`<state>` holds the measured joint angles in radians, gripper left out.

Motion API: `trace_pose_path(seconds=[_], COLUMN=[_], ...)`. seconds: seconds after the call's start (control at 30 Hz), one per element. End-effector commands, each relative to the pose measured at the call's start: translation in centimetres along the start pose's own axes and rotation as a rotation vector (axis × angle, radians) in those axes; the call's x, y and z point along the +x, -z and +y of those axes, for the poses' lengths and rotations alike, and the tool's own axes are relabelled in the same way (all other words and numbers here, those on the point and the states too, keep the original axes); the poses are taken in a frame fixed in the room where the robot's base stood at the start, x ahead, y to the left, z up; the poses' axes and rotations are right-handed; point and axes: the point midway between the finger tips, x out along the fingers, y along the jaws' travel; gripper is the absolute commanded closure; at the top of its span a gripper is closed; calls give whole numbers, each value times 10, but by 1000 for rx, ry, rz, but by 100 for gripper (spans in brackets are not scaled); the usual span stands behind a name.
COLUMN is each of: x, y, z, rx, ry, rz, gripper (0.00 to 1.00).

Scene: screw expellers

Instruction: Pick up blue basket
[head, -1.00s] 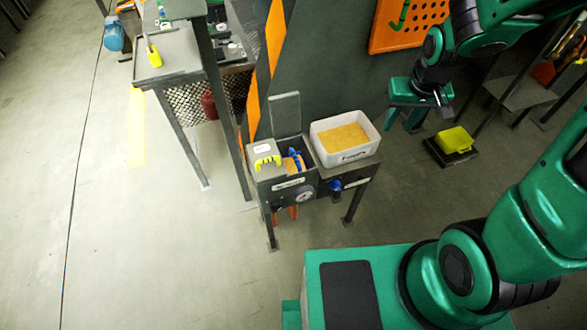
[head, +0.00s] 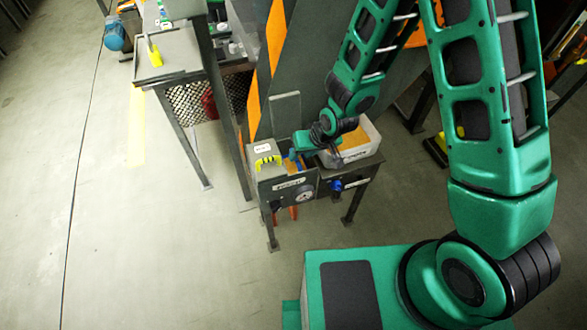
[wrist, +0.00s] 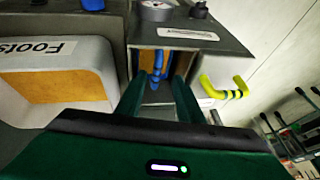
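The blue basket shows only as a blue handle-like part (wrist: 157,66) inside a narrow compartment of a grey machine box (head: 291,193); its body is mostly hidden. In the head view a bit of blue (head: 292,156) shows by the gripper. My gripper (wrist: 156,88) is open, with its two green fingers apart on either side of the blue part in the wrist view. I cannot tell whether the fingers touch it. In the head view my gripper (head: 299,149) is over the compartment and partly covers it.
A white bin (head: 365,153) labelled "Foots" with orange-yellow contents stands right beside the compartment. A yellow handle (head: 267,160) is on the box's left. A blue knob (head: 335,184) is on the front. The floor at left is clear.

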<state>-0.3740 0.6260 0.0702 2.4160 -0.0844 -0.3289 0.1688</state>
Motion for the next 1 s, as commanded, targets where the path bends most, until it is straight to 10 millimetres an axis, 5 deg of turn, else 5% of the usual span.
trace_pose_path(seconds=[0.7,1.0], x=[65,72], y=[-3,-2], z=[6,6], rx=[1,1], ry=[-1,-1], rz=[-2,0], gripper=[66,66])
